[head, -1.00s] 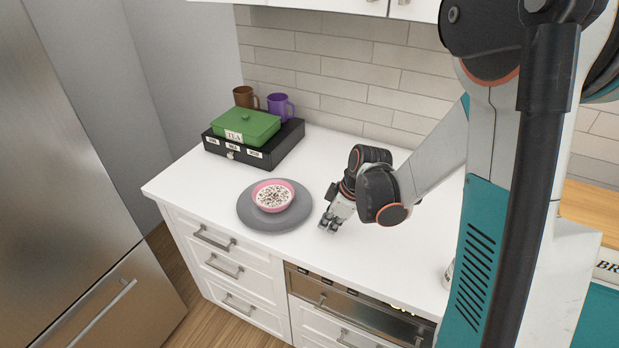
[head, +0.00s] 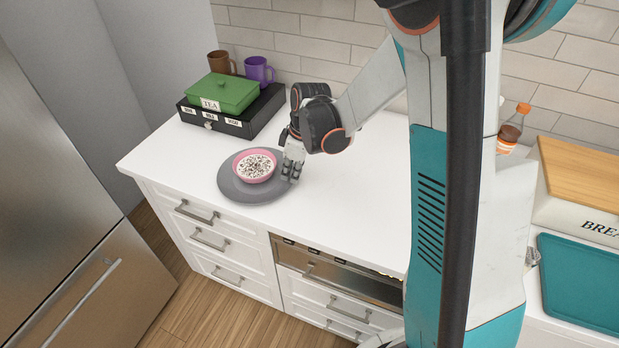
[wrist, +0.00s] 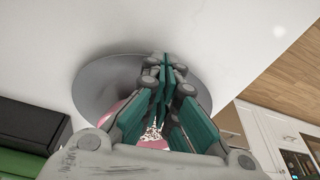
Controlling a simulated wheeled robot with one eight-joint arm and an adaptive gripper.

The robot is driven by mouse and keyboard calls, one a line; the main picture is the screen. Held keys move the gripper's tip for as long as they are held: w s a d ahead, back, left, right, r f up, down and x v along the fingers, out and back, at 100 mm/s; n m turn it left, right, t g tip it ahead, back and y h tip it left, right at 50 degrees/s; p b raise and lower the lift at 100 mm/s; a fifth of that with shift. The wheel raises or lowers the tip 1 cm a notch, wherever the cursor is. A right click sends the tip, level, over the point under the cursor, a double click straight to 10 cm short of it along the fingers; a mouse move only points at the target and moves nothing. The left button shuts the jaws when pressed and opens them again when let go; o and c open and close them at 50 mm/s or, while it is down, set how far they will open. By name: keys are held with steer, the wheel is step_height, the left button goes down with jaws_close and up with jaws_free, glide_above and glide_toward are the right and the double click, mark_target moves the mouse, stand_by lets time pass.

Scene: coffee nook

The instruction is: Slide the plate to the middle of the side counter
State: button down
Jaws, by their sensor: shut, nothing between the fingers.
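The plate (head: 237,192) is a round grey disc lying flat on the white side counter (head: 330,212), left of its middle and near the front edge. A pink bowl (head: 254,166) with white, dark-speckled contents sits on it. My gripper (head: 291,177) is shut and empty, pointing down at the plate's right rim, beside the bowl. In the wrist view the teal-padded fingers (wrist: 165,78) lie across the plate (wrist: 95,88) and hide part of the bowl. I cannot tell whether the fingertips touch the plate.
A black drawer box (head: 233,122) with a green TEA box (head: 222,92) on top stands behind the plate. Brown (head: 222,62) and purple (head: 258,70) mugs stand behind that. Counter right of the gripper is clear; my arm hides some.

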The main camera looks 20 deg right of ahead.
steer(key=shift+f+b, duration=0.6)
steer(key=shift+f, duration=0.15)
steer(key=shift+s, duration=0.1)
steer(key=s+d, duration=0.1)
steer(key=d, duration=0.1)
steer(key=s+d, duration=0.2)
steer(key=shift+w+a, duration=0.25)
steer(key=shift+d, duration=0.1)
steer(key=shift+s, duration=0.1)
stand_by(0.5)
